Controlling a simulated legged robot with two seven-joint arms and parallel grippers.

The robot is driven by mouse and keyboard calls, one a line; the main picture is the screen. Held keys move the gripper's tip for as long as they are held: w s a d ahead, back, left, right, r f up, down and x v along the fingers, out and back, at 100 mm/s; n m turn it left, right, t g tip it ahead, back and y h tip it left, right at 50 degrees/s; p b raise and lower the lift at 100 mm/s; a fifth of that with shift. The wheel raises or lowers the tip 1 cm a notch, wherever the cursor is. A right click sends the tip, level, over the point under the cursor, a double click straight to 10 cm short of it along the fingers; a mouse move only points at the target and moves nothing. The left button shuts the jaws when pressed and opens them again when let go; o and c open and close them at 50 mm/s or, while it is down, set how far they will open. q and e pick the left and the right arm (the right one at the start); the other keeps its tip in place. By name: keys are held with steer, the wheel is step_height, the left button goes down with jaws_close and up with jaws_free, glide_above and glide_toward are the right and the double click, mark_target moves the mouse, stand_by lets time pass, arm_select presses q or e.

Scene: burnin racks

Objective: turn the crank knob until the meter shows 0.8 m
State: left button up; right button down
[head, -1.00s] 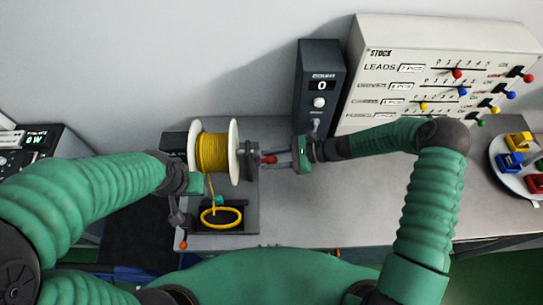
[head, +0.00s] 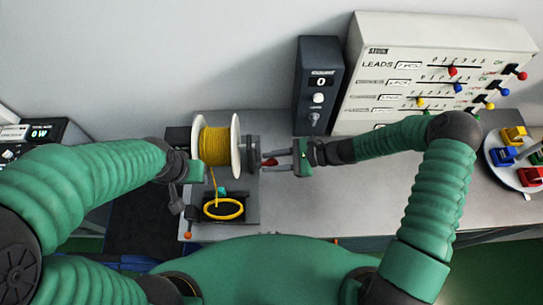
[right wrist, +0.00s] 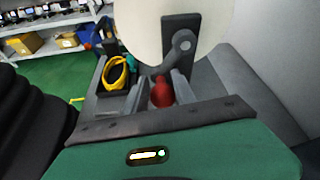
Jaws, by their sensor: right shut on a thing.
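The red crank knob (head: 269,162) is at the right side of a reel of yellow wire (head: 214,146) with white flanges. My right gripper (head: 274,162) is shut on the knob from the right. In the right wrist view the knob (right wrist: 161,93) sits between the two fingers, below the crank's hub (right wrist: 184,46). A dark box (head: 319,85) behind has a display reading 0. I see no length in metres. My left gripper (head: 192,170) is at the reel's left side; its fingers are not clear.
A loop of yellow wire (head: 222,209) lies in a dark tray in front of the reel. A white stock panel (head: 440,65) with sliders stands at the back right. A round plate (head: 519,176) with coloured pieces is at far right. The bench between is clear.

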steer(key=shift+s+a+r, duration=0.2)
steer(key=shift+s+r, duration=0.1)
steer(key=shift+r, duration=0.05)
steer(key=shift+s, duration=0.1)
steer(key=s+r+p, duration=0.1)
steer(key=r+p, duration=0.1)
steer(key=s+r+p, duration=0.2)
steer(key=shift+s+d, duration=0.15)
steer(key=shift+s, duration=0.1)
stand_by(0.5)
